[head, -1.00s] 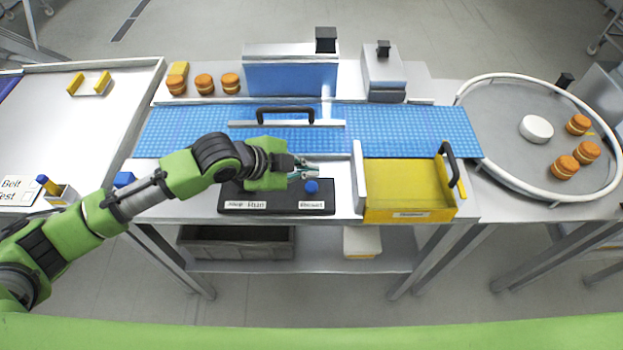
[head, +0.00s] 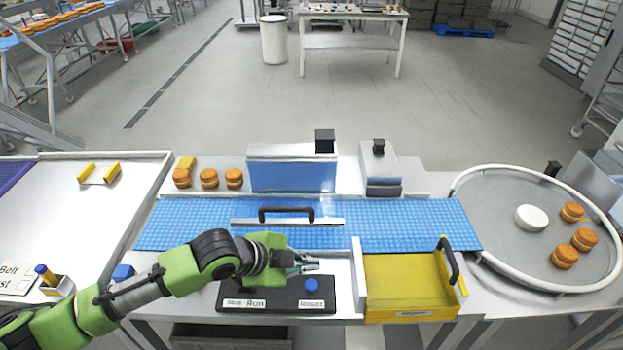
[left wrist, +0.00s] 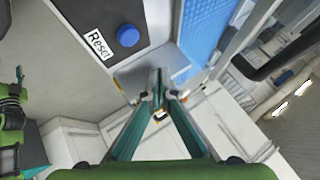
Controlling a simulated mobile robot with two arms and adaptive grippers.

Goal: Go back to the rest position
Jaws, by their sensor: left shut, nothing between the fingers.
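My left gripper (head: 306,263) is shut and empty. It is above the black control panel (head: 240,306), just above and left of the blue button (head: 311,285) in the head view. In the left wrist view its fingertips (left wrist: 158,84) meet, and the blue button (left wrist: 128,36) with its "Reset" label is apart from them at the upper left. The panel carries a "Stop" and "Run" label at its left end. My right gripper is not in view.
A blue belt (head: 400,228) with a black-handled bar crosses the table. A yellow tray (head: 400,290) is right of the panel. A round rimmed table (head: 490,180) holds rounds and a white disc. Several rounds (head: 209,178) stand behind the belt. A white table (head: 90,220) is at the left.

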